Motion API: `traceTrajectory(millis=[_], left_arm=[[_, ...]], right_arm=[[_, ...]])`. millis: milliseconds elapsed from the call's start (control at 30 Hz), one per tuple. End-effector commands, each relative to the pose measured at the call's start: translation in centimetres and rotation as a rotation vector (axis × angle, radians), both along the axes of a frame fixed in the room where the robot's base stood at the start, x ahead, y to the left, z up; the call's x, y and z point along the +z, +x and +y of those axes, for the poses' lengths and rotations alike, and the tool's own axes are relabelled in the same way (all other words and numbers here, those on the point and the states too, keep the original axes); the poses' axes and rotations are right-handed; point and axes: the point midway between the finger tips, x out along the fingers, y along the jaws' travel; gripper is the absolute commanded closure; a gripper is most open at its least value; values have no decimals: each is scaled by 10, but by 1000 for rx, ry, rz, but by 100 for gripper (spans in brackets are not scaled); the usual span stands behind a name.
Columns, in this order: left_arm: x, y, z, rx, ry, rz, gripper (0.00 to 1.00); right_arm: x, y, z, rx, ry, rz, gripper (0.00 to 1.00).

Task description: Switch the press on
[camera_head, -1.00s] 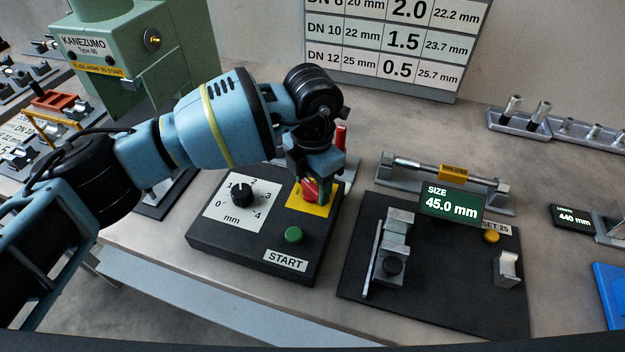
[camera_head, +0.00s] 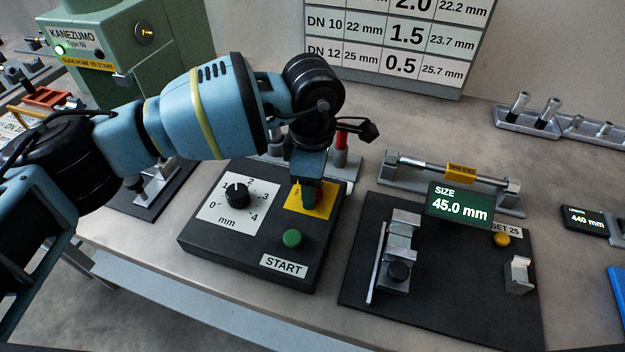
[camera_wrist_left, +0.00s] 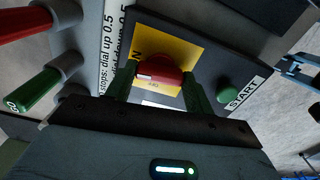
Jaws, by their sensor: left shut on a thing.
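The red switch knob (camera_wrist_left: 160,76) sits on a yellow plate (camera_wrist_left: 186,50) in the left wrist view. The yellow plate (camera_head: 322,205) also shows on the black control box (camera_head: 225,250) in the head view. My left gripper (camera_wrist_left: 158,84) points down over the plate, its two green fingers shut on either side of the red knob. In the head view my left gripper (camera_head: 309,203) mostly hides the knob. The green press (camera_head: 140,60) stands at the back left, and its small round lamp (camera_head: 60,49) glows green. My right gripper is not in view.
The box also carries a black dial (camera_head: 237,194) and a green START button (camera_head: 292,238). Red (camera_wrist_left: 30,22) and green (camera_wrist_left: 38,88) handles stand close beside my left gripper. A black measuring fixture (camera_head: 440,295) lies to the right of the box.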

Motion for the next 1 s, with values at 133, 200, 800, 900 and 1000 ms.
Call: traceTrajectory(millis=[133, 200, 800, 900, 1000], left_arm=[[0, 0, 0, -67, 0, 0, 70], [0, 0, 0, -90, 0, 0, 70], [1, 0, 0, -137, 0, -1, 70], [1, 0, 0, -137, 0, -1, 40], [1, 0, 0, -136, 0, -1, 26]], right_arm=[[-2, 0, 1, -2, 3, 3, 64], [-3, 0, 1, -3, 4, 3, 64], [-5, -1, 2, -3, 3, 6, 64], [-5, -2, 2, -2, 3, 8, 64], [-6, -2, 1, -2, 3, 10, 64]])
